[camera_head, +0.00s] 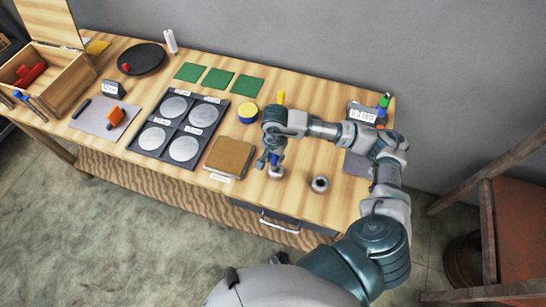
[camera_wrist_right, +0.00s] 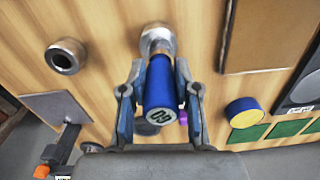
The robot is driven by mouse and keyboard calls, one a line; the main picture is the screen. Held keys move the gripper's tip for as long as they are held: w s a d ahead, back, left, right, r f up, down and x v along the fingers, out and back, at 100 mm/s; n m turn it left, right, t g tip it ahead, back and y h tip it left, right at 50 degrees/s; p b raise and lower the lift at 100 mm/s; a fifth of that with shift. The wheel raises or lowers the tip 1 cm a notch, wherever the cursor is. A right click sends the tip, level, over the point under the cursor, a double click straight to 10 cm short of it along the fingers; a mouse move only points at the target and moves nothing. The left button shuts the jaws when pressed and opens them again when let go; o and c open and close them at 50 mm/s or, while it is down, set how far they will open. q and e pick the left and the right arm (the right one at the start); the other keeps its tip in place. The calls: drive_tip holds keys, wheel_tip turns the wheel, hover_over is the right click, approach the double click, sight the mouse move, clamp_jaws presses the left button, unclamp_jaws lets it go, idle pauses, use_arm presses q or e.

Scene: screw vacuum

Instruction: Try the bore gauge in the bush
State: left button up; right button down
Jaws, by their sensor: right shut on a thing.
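My right gripper (camera_head: 271,160) is shut on the blue handle of the bore gauge (camera_wrist_right: 159,84), whose near end carries a dark number on a pale disc. It also shows in the right wrist view (camera_wrist_right: 160,92), with a finger on each side of the handle. The gauge's far end meets a metal bush (camera_wrist_right: 157,37), which shows below the gripper in the head view (camera_head: 276,172). I cannot tell whether the tip is inside the bush or just above it. A second metal bush (camera_head: 319,184) stands apart to the right, its bore open. My left gripper is not in view.
A brown square block (camera_head: 229,157) and a blue-yellow round piece (camera_head: 247,113) lie left of the gripper. A dark tray (camera_head: 178,129) with silver discs lies farther left. The table's front edge is close.

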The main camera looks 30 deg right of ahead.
drive_tip(key=shift+d+f, duration=0.2)
drive_tip(key=shift+d, duration=0.4)
drive_tip(key=shift+a, duration=0.65)
drive_tip(key=shift+a+r, duration=0.1)
drive_tip(key=shift+a, duration=0.3)
drive_tip(key=shift+a+b, duration=0.2)
drive_tip(key=shift+b, duration=0.1)
drive_tip(key=shift+d, duration=0.75)
drive_tip(key=shift+a, duration=0.6)
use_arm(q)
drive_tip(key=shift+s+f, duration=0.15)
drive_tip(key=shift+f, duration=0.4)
